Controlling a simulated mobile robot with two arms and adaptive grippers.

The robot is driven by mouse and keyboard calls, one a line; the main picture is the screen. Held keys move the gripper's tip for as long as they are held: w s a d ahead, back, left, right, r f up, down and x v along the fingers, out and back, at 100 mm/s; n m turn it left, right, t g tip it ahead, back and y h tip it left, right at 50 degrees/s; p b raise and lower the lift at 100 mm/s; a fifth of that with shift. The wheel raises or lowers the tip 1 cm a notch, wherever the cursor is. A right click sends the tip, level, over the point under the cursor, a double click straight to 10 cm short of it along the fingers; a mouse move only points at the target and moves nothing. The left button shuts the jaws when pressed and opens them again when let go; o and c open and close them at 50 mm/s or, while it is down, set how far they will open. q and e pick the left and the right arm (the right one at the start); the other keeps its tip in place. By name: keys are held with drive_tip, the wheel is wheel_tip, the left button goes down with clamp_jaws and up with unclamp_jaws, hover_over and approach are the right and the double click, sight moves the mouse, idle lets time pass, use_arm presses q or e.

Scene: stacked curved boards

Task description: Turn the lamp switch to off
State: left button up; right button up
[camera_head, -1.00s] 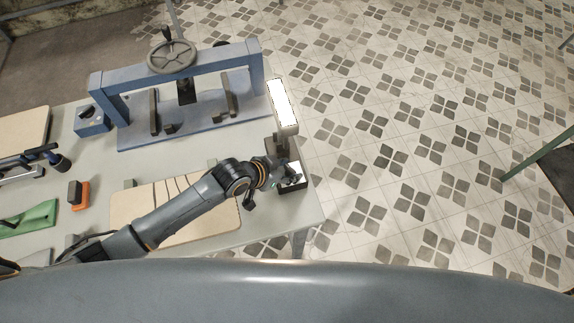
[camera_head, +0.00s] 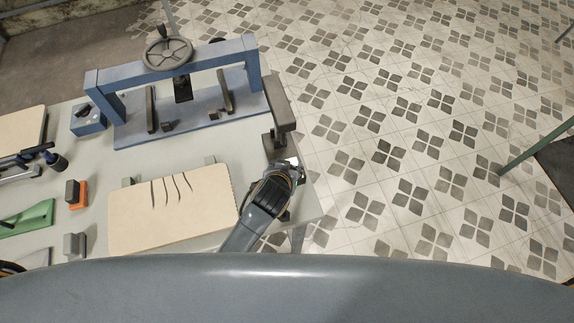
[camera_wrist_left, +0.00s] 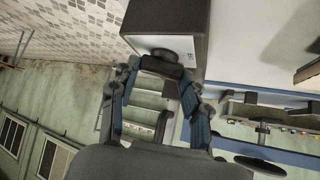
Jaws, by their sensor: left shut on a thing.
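The lamp (camera_head: 281,104) stands at the right end of the table, and its head is dark. In the left wrist view the lamp's box-shaped base (camera_wrist_left: 187,18) has a pale face with a dark round switch knob (camera_wrist_left: 177,55) on it. My left gripper (camera_head: 290,174) is at the lamp's base, and my arm hides much of the base in the head view. In the wrist view the fingers of this gripper (camera_wrist_left: 163,72) are closed around the dark knob. My right gripper is not in view.
A blue press frame (camera_head: 190,122) with a handwheel (camera_head: 167,54) stands behind to the left. A slotted beige board (camera_head: 165,220) lies left of my arm. An orange-and-dark block (camera_head: 78,195) and a green tool (camera_head: 30,215) are farther left. Open tiled floor lies right of the table.

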use_arm(q)
drive_tip(key=shift+f, duration=0.1)
idle(0.3)
drive_tip(key=o, duration=1.2)
drive_tip(key=shift+c, duration=0.2)
drive_tip(key=v, duration=1.2)
